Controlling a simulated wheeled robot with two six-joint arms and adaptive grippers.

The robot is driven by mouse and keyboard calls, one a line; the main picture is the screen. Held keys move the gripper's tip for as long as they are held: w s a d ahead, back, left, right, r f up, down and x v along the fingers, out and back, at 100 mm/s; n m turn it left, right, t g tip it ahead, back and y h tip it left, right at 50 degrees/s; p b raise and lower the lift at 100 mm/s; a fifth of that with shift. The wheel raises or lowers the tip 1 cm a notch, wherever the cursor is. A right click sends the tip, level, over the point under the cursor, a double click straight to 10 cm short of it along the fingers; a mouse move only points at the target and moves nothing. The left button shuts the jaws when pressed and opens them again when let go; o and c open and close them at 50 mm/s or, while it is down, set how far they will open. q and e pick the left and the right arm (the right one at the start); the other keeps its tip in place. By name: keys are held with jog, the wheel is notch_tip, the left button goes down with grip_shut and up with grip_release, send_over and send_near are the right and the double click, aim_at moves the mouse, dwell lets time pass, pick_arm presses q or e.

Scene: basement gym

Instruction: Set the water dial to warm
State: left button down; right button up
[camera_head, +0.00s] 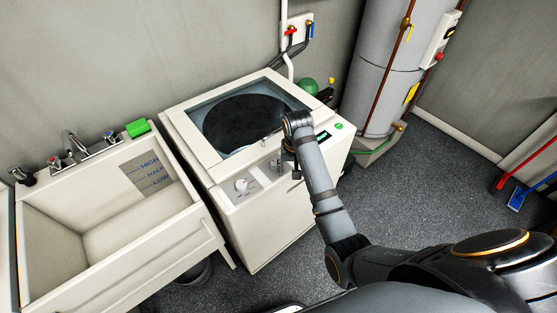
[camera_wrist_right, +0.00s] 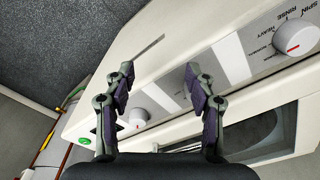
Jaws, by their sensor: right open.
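The white washing machine (camera_head: 258,238) stands in the middle of the head view, with a sloped control panel along its front. A large dial (camera_head: 241,185) sits at the panel's left; in the wrist view this dial (camera_wrist_right: 295,37) has a red mark and wash labels such as SPIN and RINSE. A smaller white knob (camera_wrist_right: 138,117) shows between my fingers in the wrist view; its setting is not readable. I cannot tell which knob is for water. My right gripper (camera_wrist_right: 160,72) is open and empty over the panel, its fingers pointing across it. My left gripper is not in view.
A utility sink (camera_head: 108,262) with a tap stands left of the machine, with a green block (camera_head: 138,128) on its rim. A grey tank (camera_head: 385,70) with pipes stands behind right. Hoses run up the wall behind the machine. Dark floor to the right is open.

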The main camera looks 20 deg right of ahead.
aim_at(275, 163)
jog(key=w+a+r+m+g, duration=0.1)
jog(key=w+a+r, duration=0.3)
jog(key=w+r, duration=0.35)
jog(key=f+b, duration=0.8)
jog(key=shift+s+d, duration=0.15)
jog(key=shift+s, duration=0.1)
jog(key=shift+f, duration=1)
jog(key=c, duration=1.1)
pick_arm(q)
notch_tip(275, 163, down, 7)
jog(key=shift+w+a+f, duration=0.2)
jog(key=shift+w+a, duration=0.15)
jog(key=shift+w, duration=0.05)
pick_arm(e)
jog(key=shift+c, duration=0.2)
